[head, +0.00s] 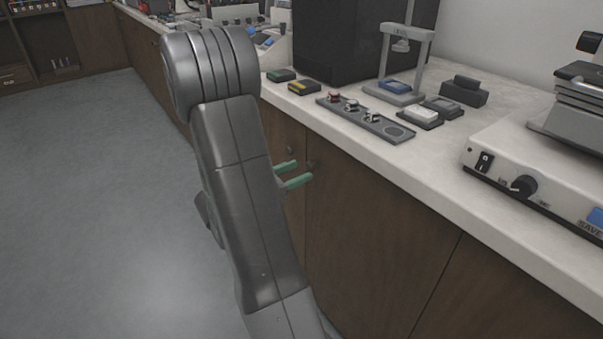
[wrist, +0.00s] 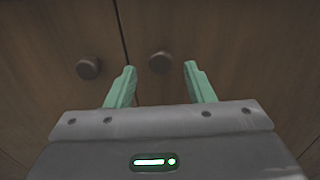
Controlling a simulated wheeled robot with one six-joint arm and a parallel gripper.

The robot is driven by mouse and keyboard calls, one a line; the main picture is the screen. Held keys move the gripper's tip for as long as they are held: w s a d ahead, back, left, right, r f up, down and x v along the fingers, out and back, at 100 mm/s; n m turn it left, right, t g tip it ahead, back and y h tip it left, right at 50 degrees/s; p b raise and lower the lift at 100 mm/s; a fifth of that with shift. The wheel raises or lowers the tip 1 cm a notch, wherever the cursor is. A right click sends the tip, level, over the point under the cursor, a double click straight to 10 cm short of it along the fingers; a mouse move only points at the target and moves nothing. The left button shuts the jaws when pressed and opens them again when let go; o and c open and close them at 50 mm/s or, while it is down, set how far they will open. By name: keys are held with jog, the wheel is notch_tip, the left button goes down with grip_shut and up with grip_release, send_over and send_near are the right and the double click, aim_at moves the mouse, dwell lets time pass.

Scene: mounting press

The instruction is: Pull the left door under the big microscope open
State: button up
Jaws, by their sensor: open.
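Two brown wooden cabinet doors meet at a dark seam in the wrist view: the left one (wrist: 45,40) and the right one (wrist: 260,45). Each has a round dark knob near the seam: the left knob (wrist: 88,67) and the right knob (wrist: 160,62). Both doors look shut. My gripper (wrist: 160,78) is open and empty, its green fingers pointing at the doors. In the wrist view the right knob appears between the fingertips, a little ahead of them; the left knob lies outside the left finger. The gripper (head: 305,172) also shows in the head view. No whole microscope is clearly visible.
A white counter (head: 350,155) runs above the doors. It holds a slotted tray (head: 365,120), a small grey stand (head: 405,65) and, at right, an instrument base (head: 520,160) with a switch and dial. Grey floor (head: 90,190) lies clear at left.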

jog(key=shift+x, duration=1.1)
grip_shut()
